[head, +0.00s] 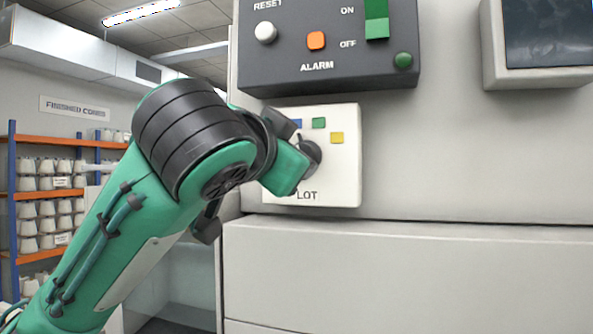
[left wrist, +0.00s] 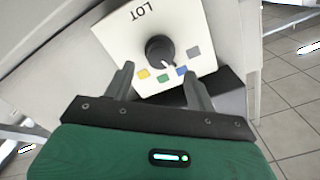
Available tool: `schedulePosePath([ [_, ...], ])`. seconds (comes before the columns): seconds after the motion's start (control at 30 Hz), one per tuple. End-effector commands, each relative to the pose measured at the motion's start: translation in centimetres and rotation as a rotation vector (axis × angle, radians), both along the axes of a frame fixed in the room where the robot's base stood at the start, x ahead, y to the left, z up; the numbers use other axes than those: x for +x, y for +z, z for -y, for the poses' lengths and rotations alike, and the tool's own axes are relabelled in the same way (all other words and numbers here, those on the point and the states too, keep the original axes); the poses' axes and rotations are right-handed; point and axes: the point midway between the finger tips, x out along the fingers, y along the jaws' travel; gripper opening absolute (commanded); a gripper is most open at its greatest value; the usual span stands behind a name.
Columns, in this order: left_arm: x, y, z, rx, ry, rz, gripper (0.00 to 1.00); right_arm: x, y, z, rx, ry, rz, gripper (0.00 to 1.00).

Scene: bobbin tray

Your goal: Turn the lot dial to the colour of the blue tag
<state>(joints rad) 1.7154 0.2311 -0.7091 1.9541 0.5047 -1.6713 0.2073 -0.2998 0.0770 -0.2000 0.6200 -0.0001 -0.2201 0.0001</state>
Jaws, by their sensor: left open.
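The lot dial is a black round knob (left wrist: 160,49) on a white LOT plate (left wrist: 115,38). In the head view the knob (head: 310,153) is partly hidden by my left gripper (head: 287,168). Yellow (left wrist: 144,74), green (left wrist: 163,78), blue (left wrist: 182,71) and grey (left wrist: 193,51) squares surround it in the left wrist view. The knob's pale pointer mark appears to lie between green and blue, nearer blue. My left gripper (left wrist: 158,70) is open and empty, facing the knob; its contact with the knob cannot be told. No separate blue tag shows. My right gripper is out of view.
A screen (head: 548,35) is at upper right. Shelves of cones (head: 60,190) stand at left.

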Motion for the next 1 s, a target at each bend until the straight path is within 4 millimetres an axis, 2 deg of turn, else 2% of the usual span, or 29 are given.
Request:
schedulePosePath([
  [0.03,-1.2,-0.5,-0.3,-0.001,-0.002,0.004,0.57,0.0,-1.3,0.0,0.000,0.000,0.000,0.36],
  [0.2,-4.7,-0.4,-1.4,0.000,-0.002,0.004,0.57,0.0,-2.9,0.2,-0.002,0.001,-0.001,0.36],
  [0.4,-7.0,-0.2,-2.2,0.000,-0.001,0.002,0.57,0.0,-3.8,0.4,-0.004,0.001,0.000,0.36],
  [0.57,-7.6,0.0,-2.4,0.000,-0.001,-0.001,0.57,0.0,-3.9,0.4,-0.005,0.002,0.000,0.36],
  [1.0,-7.5,0.0,-2.4,0.000,-0.001,-0.001,0.57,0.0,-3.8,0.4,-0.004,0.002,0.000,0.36],
])
